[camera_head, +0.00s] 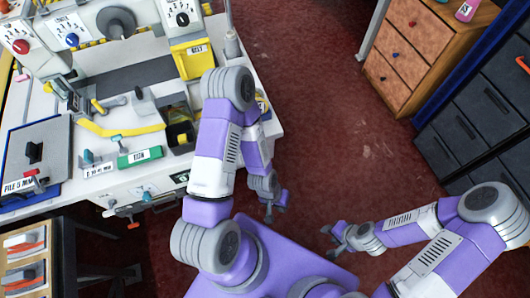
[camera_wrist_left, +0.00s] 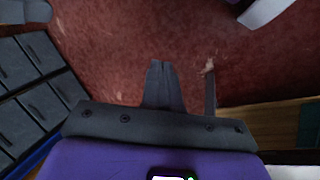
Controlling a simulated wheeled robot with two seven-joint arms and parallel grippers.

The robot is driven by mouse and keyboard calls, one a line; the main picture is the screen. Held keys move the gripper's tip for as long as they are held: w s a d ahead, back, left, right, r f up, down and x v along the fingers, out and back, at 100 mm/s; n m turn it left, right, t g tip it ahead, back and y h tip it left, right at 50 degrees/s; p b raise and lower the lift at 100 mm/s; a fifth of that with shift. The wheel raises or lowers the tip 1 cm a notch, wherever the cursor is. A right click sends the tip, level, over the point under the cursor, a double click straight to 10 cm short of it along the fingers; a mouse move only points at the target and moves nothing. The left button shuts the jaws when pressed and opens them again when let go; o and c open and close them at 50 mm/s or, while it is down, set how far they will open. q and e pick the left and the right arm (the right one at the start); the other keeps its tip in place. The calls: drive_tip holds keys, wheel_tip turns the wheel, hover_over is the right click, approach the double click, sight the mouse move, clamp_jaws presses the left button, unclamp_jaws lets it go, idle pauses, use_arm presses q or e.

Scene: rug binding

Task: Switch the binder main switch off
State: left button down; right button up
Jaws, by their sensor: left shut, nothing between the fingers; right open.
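The white binding bench (camera_head: 35,108) fills the left of the head view, with dials and small controls on it. On its front face are a small teal-tipped control (camera_head: 146,194) and an orange-tipped one (camera_head: 133,225). I cannot tell which control is the main switch, or its position. My left gripper (camera_head: 274,207) is shut and empty, right of the bench and away from its front face. Its closed fingers show in the left wrist view (camera_wrist_left: 163,72) above the red floor. My right gripper (camera_head: 331,240) is open and empty over the floor, further right.
Red dial (camera_head: 21,46), blue dial (camera_head: 72,40) and black dial (camera_head: 182,19) units stand at the bench's back. Wooden drawers (camera_head: 408,58) and dark drawers (camera_head: 485,105) stand right. Floor between is clear.

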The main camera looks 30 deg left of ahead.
use_arm(q)
drive_tip(key=w+a+r+n+y+p, duration=0.1)
drive_tip(key=w+a+r+n+p, duration=0.1)
drive_tip(key=r, duration=0.6)
drive_tip(key=w+a+r+n+y+p, duration=0.1)
drive_tip(key=w+a+r+n+y, duration=0.1)
drive_tip(key=w+a+r, duration=0.3)
drive_tip(key=w+a+r+n+y+p, duration=0.1)
drive_tip(key=w+a+r+n+p, duration=0.1)
drive_tip(key=a+r, duration=0.4)
wheel_tip(320, 180, up, 5)
drive_tip(key=shift+w+a+f+n+y+p, duration=0.25)
drive_tip(key=shift+w+n, duration=0.35)
drive_tip(key=shift+w, duration=0.65)
